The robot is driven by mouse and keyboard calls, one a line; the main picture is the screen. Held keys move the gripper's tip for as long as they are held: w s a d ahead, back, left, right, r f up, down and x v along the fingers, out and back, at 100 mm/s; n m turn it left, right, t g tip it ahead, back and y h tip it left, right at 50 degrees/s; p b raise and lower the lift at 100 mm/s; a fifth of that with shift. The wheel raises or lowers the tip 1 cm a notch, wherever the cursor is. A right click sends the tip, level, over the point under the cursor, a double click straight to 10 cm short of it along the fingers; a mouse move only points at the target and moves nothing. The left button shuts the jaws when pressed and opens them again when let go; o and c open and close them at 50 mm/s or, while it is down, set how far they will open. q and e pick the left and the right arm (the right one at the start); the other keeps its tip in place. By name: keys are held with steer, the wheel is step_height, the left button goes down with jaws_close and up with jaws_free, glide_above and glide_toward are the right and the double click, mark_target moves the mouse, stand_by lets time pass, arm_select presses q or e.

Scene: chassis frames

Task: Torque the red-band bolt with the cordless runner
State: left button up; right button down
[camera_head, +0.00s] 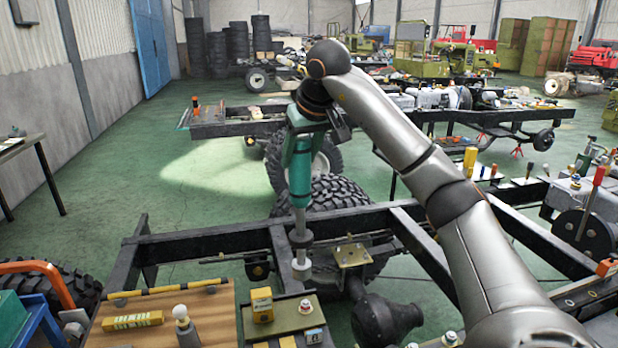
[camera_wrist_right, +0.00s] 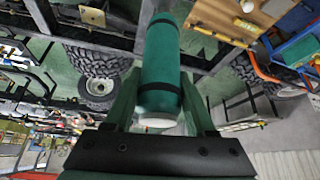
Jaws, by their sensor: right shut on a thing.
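My right gripper (camera_head: 302,148) is shut on the green cordless runner (camera_head: 300,185), which hangs nearly upright with its grey shaft pointing down. In the right wrist view the runner (camera_wrist_right: 160,75) sits between the two green fingers (camera_wrist_right: 160,112). The runner's lower end is over the dark chassis frame, at a dark collar and pale end piece (camera_head: 301,268); I cannot tell whether it touches a bolt there. A pale bolt with a reddish band (camera_head: 306,306) stands on the olive tray, below and right of the runner's tip. My left gripper is not in view.
The black chassis rails (camera_head: 205,240) cross in front of me, with a gold bracket plate (camera_head: 352,254) right of the tip. Open green floor (camera_head: 190,175) lies at left.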

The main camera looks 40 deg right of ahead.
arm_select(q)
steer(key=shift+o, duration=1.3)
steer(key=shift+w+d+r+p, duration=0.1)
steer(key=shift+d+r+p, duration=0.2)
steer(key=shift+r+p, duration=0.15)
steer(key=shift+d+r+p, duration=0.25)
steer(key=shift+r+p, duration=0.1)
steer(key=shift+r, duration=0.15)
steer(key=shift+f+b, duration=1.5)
arm_select(e)
steer(key=w+d+f, duration=0.2)
steer(key=f, duration=0.6)
steer(key=w+d+f, duration=0.2)
steer(key=d+f, duration=0.1)
steer(key=f, duration=0.5)
steer(key=shift+w, duration=0.2)
steer(key=shift+d, duration=0.1)
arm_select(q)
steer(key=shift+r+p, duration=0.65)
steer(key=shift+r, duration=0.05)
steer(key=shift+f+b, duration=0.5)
arm_select(e)
steer(key=shift+f, duration=1.7)
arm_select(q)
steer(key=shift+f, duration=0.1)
arm_select(e)
steer(key=shift+s+f, duration=0.15)
steer(key=shift+f, duration=0.1)
